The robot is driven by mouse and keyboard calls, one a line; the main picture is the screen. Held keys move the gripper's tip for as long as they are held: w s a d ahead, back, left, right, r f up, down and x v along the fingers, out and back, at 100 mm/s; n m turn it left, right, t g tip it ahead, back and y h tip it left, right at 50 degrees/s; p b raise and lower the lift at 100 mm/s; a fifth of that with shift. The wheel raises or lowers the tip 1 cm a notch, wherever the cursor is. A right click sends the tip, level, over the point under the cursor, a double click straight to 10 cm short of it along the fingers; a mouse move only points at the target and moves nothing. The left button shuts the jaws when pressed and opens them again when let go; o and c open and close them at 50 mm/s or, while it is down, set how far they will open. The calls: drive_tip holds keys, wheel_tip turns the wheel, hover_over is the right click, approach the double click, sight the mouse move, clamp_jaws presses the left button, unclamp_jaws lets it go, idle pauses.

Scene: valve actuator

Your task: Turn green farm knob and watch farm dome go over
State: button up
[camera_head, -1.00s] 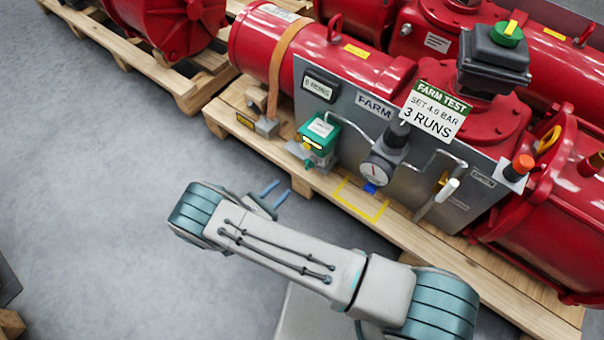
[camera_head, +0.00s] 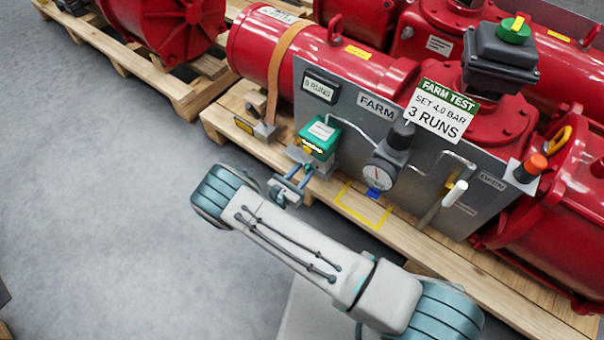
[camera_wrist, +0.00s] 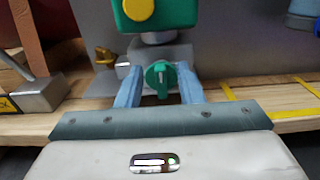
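The green knob (camera_wrist: 160,76) is a small round knob with a raised grip bar, standing roughly upright in the wrist view. It sits below a green box with a yellow button (camera_wrist: 138,9), whose green housing also shows in the head view (camera_head: 319,136). My gripper (camera_wrist: 158,73) is open, one blue finger on each side of the knob with narrow gaps; contact is not clear. In the head view, my gripper (camera_head: 298,177) reaches just below the green box, and the knob is hard to make out. The green dome with a yellow bar (camera_head: 514,29) tops a black box on the red actuator.
A sign (camera_head: 438,110) reads SET 4.0 BAR, 3 RUNS. A counter (camera_head: 320,87) reads 0 RUNS. Grey floor (camera_head: 110,190) is clear at left.

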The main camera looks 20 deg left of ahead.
drive_tip(key=shift+w+d, duration=0.15)
drive_tip(key=shift+w, duration=0.15)
clamp_jaws()
drive_tip(key=shift+m, duration=0.3)
drive_tip(key=m, duration=0.1)
drive_tip(key=m+p, duration=0.1)
drive_tip(key=m, duration=0.1)
drive_tip(key=shift+s+d+m, duration=0.15)
drive_tip(key=shift+d+m, duration=0.05)
drive_tip(key=shift+m, duration=0.1)
drive_tip(key=shift+s+d+f+m+p, duration=0.15)
drive_tip(key=shift+f+m+p, duration=0.25)
drive_tip(key=shift+m, duration=1.9)
drive_tip(key=shift+d+f+m+p, duration=0.25)
drive_tip(key=shift+m+p, duration=0.3)
drive_tip(key=shift+m, duration=1.75)
drive_tip(key=shift+s+d+f+m+p, duration=0.1)
drive_tip(key=shift+f+m+p, duration=0.3)
drive_tip(key=shift+m, duration=1.9)
drive_tip(key=shift+r, duration=0.1)
